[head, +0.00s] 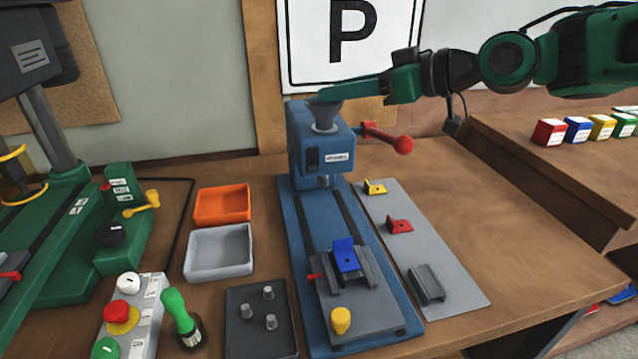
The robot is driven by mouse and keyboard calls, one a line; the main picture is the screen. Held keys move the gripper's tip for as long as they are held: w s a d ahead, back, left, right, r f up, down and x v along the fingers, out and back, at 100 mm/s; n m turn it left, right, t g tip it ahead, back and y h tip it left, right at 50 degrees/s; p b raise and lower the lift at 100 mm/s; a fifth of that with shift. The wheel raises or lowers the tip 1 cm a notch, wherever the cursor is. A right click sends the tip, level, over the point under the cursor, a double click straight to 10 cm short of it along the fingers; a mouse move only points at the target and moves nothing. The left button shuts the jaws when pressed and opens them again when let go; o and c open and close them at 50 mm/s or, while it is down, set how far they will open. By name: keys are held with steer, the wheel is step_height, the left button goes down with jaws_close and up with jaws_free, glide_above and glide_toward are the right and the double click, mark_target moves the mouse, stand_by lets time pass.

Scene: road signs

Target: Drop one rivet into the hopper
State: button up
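The hopper (326,117) is a grey funnel on top of the blue riveting press (305,140). My gripper (322,95) reaches in from the right, with its green fingers lying level just over the funnel's mouth. The fingers are seen side-on, so I cannot tell whether they are open or hold a rivet. Three short grey pegs (268,292), possibly rivets, stand upright on a dark square tray (240,297) at the front. Any rivet inside the funnel is hidden.
The press has a red-knobbed lever (402,144) at its right. A blue bracket (346,256) sits in the fixture on its bed. A grey plate (450,285) with several brackets lies to the right. Orange (222,220) and grey (220,268) bins stand left. The table's right part is clear.

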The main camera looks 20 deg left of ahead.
steer(key=v, duration=1)
steer(key=shift+d, duration=0.35)
steer(key=shift+w+d, duration=0.1)
steer(key=d+f+m+t+h, duration=0.1)
steer(key=d+f+m+h, duration=0.2)
steer(key=d+f, duration=0.35)
steer(key=d+f+m+h, duration=0.3)
steer(key=d+f, duration=0.1)
steer(key=d, duration=0.6)
steer(key=d+f+m+t+h, duration=0.1)
steer(key=d+f+m+h, duration=0.3)
steer(key=d, duration=0.5)
steer(key=s+d+f+m+g+h, duration=0.1)
steer(key=s+d+f+m, duration=0.1)
steer(key=s+d+f, duration=0.3)
steer(key=s+d+f+m+g+h, duration=0.1)
steer(key=s+d+f+m, duration=0.2)
steer(key=d, duration=0.4)
steer(key=s+d+f+m+g+h, duration=0.1)
steer(key=s+d+f+m+g, duration=0.1)
steer(key=s, duration=0.6)
steer(key=s+d+f+m+g+h, duration=0.1)
steer(key=s+d+f+m, duration=0.2)
steer(key=s+d, duration=0.3)
steer(key=s+m, duration=0.1)
steer(key=s, duration=0.2)
steer(key=shift+d+m+g, duration=0.2)
steer(key=shift+m+g, duration=0.1)
steer(key=shift+g, duration=0.1)
steer(key=shift+w, duration=0.1)
